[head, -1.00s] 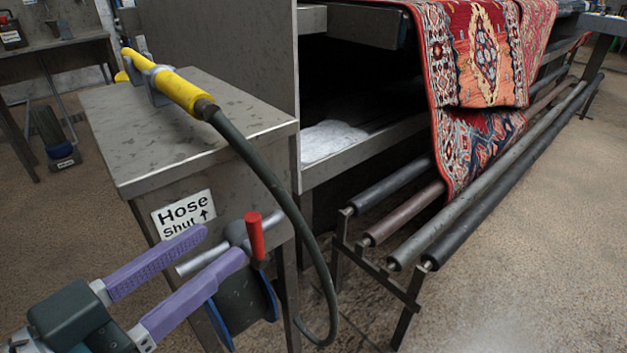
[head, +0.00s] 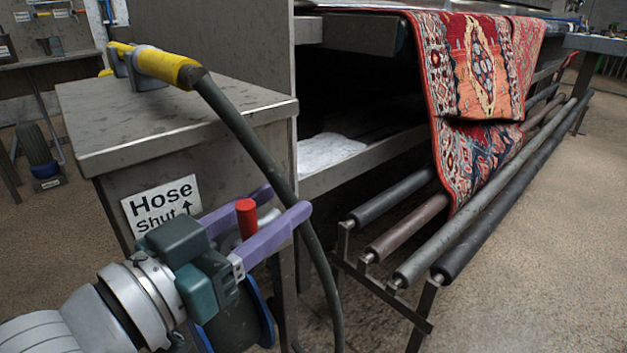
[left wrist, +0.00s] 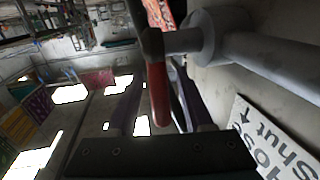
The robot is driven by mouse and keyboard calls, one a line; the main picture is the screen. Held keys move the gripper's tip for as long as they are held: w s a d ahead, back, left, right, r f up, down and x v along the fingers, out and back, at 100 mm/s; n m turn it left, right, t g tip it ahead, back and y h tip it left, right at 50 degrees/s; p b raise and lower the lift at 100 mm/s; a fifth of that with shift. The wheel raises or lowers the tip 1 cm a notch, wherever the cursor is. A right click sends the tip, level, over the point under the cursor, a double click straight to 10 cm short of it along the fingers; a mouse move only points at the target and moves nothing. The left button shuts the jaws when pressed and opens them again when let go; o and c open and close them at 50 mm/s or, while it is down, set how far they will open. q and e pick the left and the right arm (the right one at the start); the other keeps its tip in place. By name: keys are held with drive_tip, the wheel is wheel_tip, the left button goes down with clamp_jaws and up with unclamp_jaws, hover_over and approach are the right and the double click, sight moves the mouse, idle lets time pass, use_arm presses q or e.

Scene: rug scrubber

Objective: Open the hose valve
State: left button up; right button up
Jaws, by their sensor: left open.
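The hose valve's red handle (head: 246,217) stands upright at the front of the metal cabinet. In the left wrist view the red handle (left wrist: 157,88) hangs from a grey valve body (left wrist: 206,38) on a pipe (left wrist: 272,62). My left gripper (head: 286,202) is open, its purple fingers on either side of the handle. Contact with the handle cannot be told. The gripper hides most of the valve in the head view. A white sign (head: 160,205) reads "Hose Shut" with an up arrow. My right gripper is not in view.
A yellow hose nozzle (head: 168,68) lies on the cabinet top (head: 190,125). Its dark hose (head: 245,130) curves down just past my fingertips. A blue-rimmed reel (head: 235,318) sits under my gripper. Rollers (head: 470,240) and a patterned rug (head: 480,90) are to the right.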

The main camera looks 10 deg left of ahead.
use_arm(q)
clamp_jaws()
idle(0.4)
idle(1.1)
